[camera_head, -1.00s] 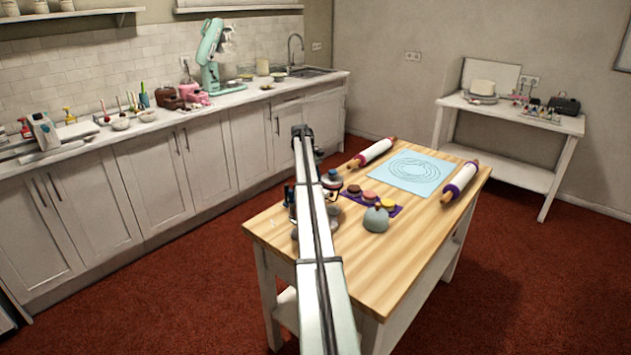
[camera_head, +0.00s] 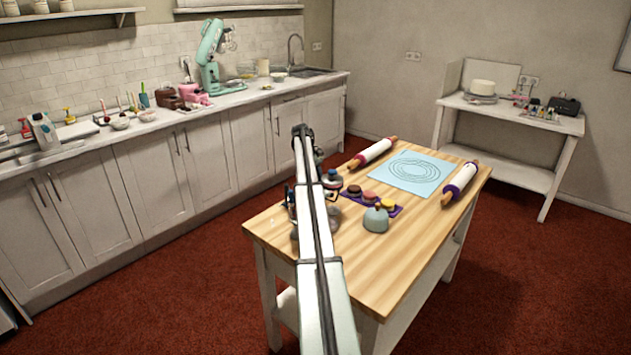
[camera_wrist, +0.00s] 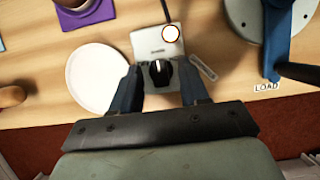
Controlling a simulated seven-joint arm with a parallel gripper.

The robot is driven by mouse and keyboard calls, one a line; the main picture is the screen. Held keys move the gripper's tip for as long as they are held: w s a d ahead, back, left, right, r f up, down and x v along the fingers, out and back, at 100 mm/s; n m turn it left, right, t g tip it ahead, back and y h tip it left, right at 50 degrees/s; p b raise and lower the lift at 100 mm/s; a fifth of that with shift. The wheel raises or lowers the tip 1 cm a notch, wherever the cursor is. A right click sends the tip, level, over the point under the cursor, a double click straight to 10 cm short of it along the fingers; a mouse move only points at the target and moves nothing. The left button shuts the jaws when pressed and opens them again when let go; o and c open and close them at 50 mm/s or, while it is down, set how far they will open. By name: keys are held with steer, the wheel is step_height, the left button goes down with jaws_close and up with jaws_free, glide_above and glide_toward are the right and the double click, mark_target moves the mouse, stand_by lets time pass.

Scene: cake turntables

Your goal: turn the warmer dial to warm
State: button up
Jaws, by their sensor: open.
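The warmer is a small pale box (camera_wrist: 150,42) with a cord at its far edge, seen in the wrist view. Its black dial (camera_wrist: 160,72) has a white pointer line, which points roughly away from my gripper. A round, light spot with an orange rim sits on the box's upper right. My gripper (camera_wrist: 161,90) is open, with one dark blue finger on each side of the dial; whether they touch it I cannot tell. In the head view my arm hides the warmer and the dial.
A white round plate (camera_wrist: 98,78) lies just left of the warmer. A grey round device with a blue arm (camera_wrist: 275,35) stands at the right, near a LOAD label (camera_wrist: 266,87). Rolling pins and a blue mat (camera_head: 412,172) lie farther along the wooden table (camera_head: 400,262).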

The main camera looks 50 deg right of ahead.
steer(key=v, duration=1.4)
steer(key=shift+f, duration=0.15)
steer(key=w+a+f, duration=0.3)
steer(key=a+f, duration=0.4)
steer(key=a, duration=0.1)
steer(key=w+a+f, duration=0.2)
steer(key=a+f, duration=0.5)
steer(key=a, duration=0.1)
steer(key=s+a+f+g, duration=0.1)
steer(key=s+a+f, duration=0.3)
steer(key=a+f, duration=1)
steer(key=s+a+f, duration=0.3)
steer(key=a+f, duration=0.8)
steer(key=a, duration=0.5)
steer(key=s+a+f, duration=0.7)
steer(key=s+a, duration=0.1)
steer(key=s, duration=0.3)
steer(key=s+a+f, duration=0.7)
steer(key=s+a, duration=0.2)
steer(key=s, duration=0.1)
steer(key=s+a+f, duration=0.1)
steer(key=s+a, duration=0.2)
steer(key=s, duration=0.7)
steer(key=s+a+f+g, duration=0.1)
steer(key=s+a, duration=0.3)
steer(key=s, duration=0.6)
steer(key=s+a+f, duration=0.1)
steer(key=s+a, duration=0.3)
steer(key=s, duration=0.6)
steer(key=shift+s, duration=0.25)
